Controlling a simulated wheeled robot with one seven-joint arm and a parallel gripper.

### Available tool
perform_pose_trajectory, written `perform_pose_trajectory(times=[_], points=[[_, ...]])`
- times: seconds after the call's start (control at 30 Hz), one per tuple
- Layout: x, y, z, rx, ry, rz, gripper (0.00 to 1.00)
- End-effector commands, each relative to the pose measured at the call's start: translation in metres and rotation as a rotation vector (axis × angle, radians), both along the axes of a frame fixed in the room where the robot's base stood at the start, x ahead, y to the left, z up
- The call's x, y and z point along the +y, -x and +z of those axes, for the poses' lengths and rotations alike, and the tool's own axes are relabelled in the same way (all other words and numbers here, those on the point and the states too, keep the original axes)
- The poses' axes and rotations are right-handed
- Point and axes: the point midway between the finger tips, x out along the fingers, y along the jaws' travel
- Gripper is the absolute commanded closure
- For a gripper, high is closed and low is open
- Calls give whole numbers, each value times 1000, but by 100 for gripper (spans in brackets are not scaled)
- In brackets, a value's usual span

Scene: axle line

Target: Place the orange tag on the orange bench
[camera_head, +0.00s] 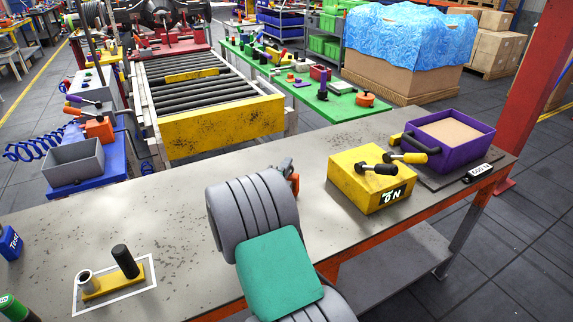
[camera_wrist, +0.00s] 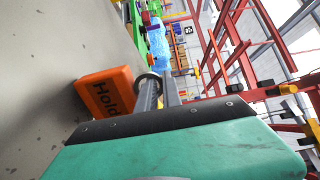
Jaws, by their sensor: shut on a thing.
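The orange tag (camera_wrist: 106,92), a block with the dark word "Hold", shows beside my gripper's fingers in the wrist view. A grey ring stands at its edge by the fingers. In the head view only a small part of the tag (camera_head: 295,183) shows behind my arm. My gripper (camera_head: 286,166) is shut on the tag, over the orange bench. The orange bench (camera_head: 185,230) has a scuffed grey top and an orange frame. I cannot tell whether the tag touches the top.
A yellow block with two posts (camera_head: 110,287) stands inside a white outline at left. The bench top between them is mostly clear. A roller conveyor (camera_head: 185,80) lies beyond.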

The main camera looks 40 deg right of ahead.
Motion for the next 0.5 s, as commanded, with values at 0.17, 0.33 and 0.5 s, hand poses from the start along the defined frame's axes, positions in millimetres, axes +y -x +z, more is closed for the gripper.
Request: perform_pose_trajectory(times=[0.17, 0.33, 0.5], points=[[0, -1, -4, -4, 1, 0, 100], [0, -1, -7, -4, 1, 0, 100], [0, -1, -7, -3, 1, 0, 83]])
